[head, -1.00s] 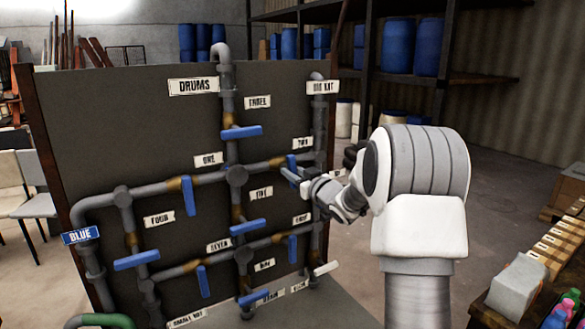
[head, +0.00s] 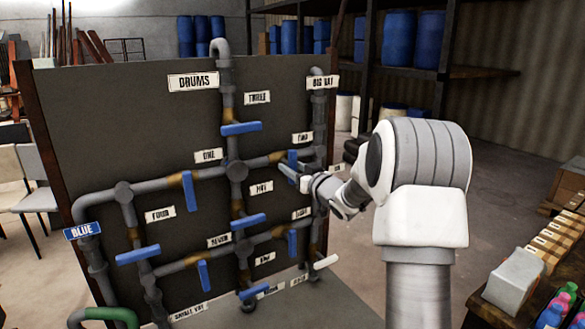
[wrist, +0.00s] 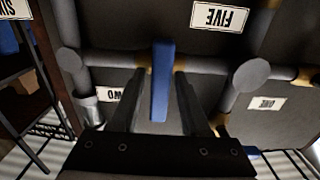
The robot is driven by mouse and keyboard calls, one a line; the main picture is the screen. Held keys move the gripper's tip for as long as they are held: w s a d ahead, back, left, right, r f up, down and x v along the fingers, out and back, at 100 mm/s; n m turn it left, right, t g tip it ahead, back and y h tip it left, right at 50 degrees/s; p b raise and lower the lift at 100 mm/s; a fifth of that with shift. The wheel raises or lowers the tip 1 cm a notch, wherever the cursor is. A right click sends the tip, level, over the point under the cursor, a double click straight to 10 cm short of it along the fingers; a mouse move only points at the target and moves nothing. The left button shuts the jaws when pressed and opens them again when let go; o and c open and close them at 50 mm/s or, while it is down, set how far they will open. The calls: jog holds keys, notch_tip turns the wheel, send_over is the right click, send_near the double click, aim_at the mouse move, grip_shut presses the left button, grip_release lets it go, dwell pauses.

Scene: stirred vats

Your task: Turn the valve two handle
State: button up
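The valve two handle (head: 292,159) is a blue lever on the right part of the pipe board, by the label TWO (head: 303,137). It hangs down from a brass fitting on the grey horizontal pipe. My gripper (head: 290,172) is at the handle's lower end. In the wrist view, which is upside down, the blue handle (wrist: 161,75) stands between the two dark fingers of my gripper (wrist: 154,78). The fingers are open, with a gap visible on each side of the handle. In the head view the gripper partly hides the handle's lower end.
Other blue handles sit close by: valve three (head: 241,128) above left, valve one (head: 190,190) at left, valve five (head: 248,221) below left, another (head: 292,243) below. A table with boxes (head: 515,280) stands at right.

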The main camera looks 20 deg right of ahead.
jog(key=shift+o, duration=0.4)
jog(key=s+d+b, duration=0.2)
jog(key=s+d, duration=0.1)
jog(key=s, duration=1.4)
jog(key=shift+d, duration=0.15)
